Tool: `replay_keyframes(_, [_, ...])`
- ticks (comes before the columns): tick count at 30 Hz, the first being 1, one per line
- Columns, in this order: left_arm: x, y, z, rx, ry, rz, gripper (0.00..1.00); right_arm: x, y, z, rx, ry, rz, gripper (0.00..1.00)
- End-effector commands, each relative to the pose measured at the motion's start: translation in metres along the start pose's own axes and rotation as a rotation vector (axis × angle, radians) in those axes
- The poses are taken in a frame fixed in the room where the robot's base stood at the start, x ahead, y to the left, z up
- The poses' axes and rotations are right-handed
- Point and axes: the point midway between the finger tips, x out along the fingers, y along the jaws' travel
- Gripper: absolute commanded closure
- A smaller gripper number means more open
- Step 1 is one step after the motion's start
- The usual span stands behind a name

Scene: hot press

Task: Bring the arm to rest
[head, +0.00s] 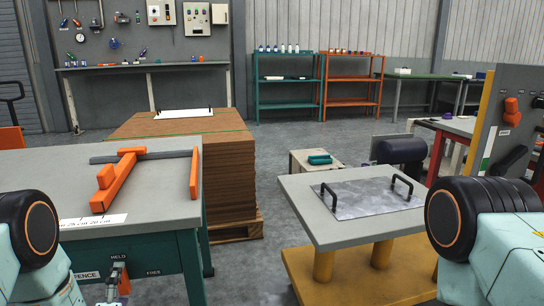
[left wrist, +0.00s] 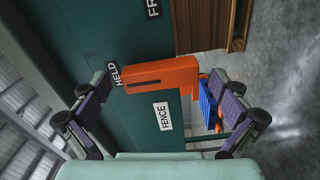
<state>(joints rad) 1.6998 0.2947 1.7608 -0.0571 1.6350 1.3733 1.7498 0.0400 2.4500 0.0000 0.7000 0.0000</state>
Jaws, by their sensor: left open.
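My left gripper (left wrist: 158,88) is open in the left wrist view, its two fingers spread wide apart. An orange lever (left wrist: 165,74) on the green bench front shows between and beyond the fingers, with no clear contact. The lever also shows at the bottom of the head view (head: 124,282), near the HELD and FREE labels. In the head view my left arm comes in at the lower left, and the gripper is only partly visible by the lever. My right arm shows at the lower right; its gripper is out of view.
The grey bench top (head: 150,205) carries an orange fence (head: 118,182). A metal plate with two black handles (head: 366,197) lies on a grey table (head: 310,208) at the right. A board stack (head: 222,180) stands behind. Open floor (head: 245,265) lies between bench and table.

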Motion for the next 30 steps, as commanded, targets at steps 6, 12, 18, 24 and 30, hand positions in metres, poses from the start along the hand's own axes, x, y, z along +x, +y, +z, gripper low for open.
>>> replay_keyframes(6, [-0.0006,0.0001,0.0006,0.183,0.0,-0.001,0.01,-0.0049,0.0,0.0,0.0,0.0,0.0,0.58])
replay_keyframes(12, [-0.0003,0.0001,0.0014,0.35,0.001,0.0,0.01,-0.0074,0.0,-0.0001,0.0,0.0,0.0,0.58])
replay_keyframes(18, [-0.0004,-0.0005,0.0022,0.516,0.0,0.0,0.01,-0.0091,-0.0001,-0.0001,0.0,0.0,0.0,0.58])
replay_keyframes(24, [-0.0006,-0.0013,0.003,0.681,0.0,0.0,0.01,-0.0099,-0.0001,-0.0001,0.0,0.0,0.0,0.58])
replay_keyframes(30, [-0.0006,-0.002,0.0035,0.845,0.0,0.0,0.01,-0.0099,-0.0001,0.0,0.0,0.0,0.0,0.58])
